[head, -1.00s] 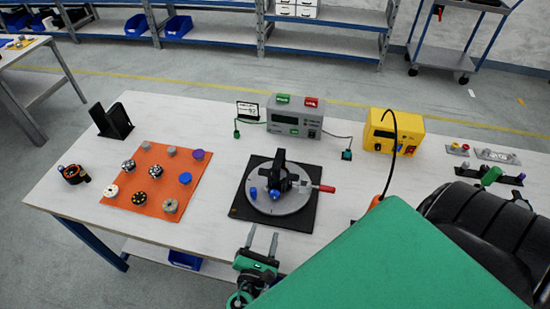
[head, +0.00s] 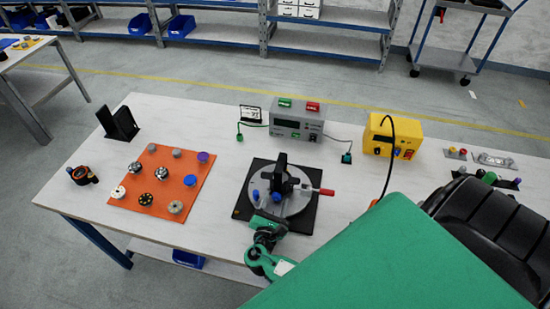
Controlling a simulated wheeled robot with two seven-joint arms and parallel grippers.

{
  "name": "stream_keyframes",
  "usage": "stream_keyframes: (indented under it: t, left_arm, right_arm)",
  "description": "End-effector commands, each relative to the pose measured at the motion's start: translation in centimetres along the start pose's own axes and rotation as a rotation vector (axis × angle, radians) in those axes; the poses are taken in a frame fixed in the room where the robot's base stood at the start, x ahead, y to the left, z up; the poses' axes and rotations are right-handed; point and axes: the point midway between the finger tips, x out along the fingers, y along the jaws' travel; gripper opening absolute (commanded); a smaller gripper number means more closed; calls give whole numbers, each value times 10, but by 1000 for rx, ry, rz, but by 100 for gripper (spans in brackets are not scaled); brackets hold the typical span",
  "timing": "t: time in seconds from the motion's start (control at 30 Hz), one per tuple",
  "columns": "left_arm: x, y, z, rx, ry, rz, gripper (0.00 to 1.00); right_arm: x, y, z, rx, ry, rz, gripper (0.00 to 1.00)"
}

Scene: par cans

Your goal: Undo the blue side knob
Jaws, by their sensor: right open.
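A round grey plate (head: 299,206) sits on a black square base (head: 311,219) on the table and carries a black upright clamp (head: 282,166). Two small blue knobs show on it: one at the left (head: 256,196) and one at the front of the clamp (head: 275,197). I cannot tell for sure which is the side knob. A red-tipped handle (head: 326,192) sticks out to the right. My right gripper (head: 258,210) is open at the plate's front left edge, just below the left blue knob. Its fingers are hard to make out, and contact cannot be told. My left gripper is not in view.
An orange mat (head: 160,206) with several knobs lies to the left. A grey meter box (head: 294,117) and a yellow box (head: 388,137) stand behind the plate. A black cable runs down from the yellow box. Bare table lies between mat and base.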

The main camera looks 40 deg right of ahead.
Motion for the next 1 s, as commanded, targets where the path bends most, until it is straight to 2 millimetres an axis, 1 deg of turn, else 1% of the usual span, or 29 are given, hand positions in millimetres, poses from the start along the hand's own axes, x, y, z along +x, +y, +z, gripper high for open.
stream_keyframes:
  t: [0.07,0.17,0.2,0.27,0.3,0.5,0.67,1.0]
  left_arm:
    - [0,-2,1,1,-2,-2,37]
    - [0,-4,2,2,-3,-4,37]
    - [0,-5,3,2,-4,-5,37]
    - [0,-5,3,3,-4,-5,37]
    - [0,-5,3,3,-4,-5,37]
    - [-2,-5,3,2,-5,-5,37]
    - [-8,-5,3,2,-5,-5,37]
    - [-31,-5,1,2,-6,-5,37]
  right_arm:
    - [0,0,0,0,0,0,50]
    - [0,0,0,0,0,0,32]
    - [0,0,0,0,0,0,25]
    - [0,0,0,0,0,0,13]
    - [0,0,0,0,0,0,5]
    - [0,0,0,-10,1,0,5]
    - [-1,1,1,-59,1,-1,5]
    - [-1,2,3,-291,0,0,5]
